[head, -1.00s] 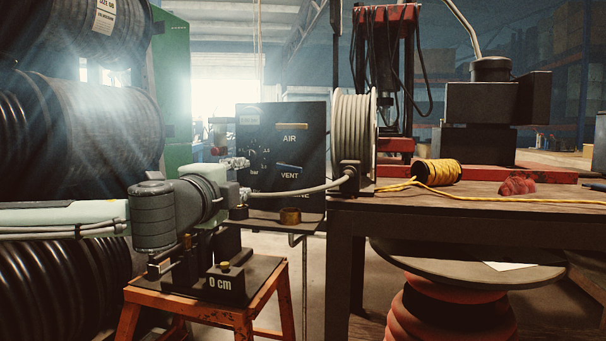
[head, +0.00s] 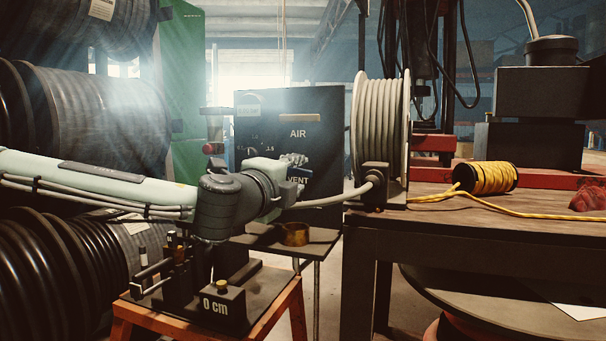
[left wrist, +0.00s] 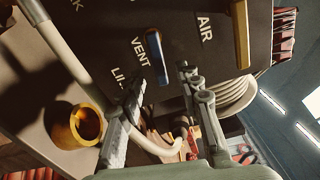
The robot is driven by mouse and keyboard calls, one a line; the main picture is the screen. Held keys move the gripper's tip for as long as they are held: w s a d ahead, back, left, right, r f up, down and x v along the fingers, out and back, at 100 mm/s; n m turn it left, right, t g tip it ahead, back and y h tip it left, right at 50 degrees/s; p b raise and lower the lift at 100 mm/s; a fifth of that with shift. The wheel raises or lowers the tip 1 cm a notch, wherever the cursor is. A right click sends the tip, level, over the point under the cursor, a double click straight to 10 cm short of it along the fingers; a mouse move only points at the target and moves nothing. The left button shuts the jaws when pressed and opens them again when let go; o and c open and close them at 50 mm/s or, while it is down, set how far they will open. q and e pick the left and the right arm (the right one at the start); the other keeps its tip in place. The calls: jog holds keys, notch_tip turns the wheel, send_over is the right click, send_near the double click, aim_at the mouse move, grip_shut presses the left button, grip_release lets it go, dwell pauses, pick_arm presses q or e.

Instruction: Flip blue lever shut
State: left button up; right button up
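The blue lever (left wrist: 153,57) is on the dark panel (left wrist: 95,22) between the VENT and AIR labels in the left wrist view. It lies roughly parallel to the VENT lettering. In the head view my gripper largely hides it, beside the VENT label on the panel (head: 320,110). My left gripper (head: 297,167) is in front of the panel in the head view. In the left wrist view the gripper (left wrist: 162,80) has its fingers apart, with the lever's lower end near the gap between them. Contact cannot be made out. My right gripper is out of view.
A yellow handle (left wrist: 241,35) is beside AIR. A hose reel (head: 380,125) stands right of the panel, its grey hose passing near my gripper. A brass ring (head: 295,234) sits on the shelf below. An orange stand (head: 285,312) with a black fixture is under my left arm.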

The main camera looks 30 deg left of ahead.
aim_at(301, 173)
pick_arm(q)
jog(key=shift+x, duration=1.85)
grip_shut()
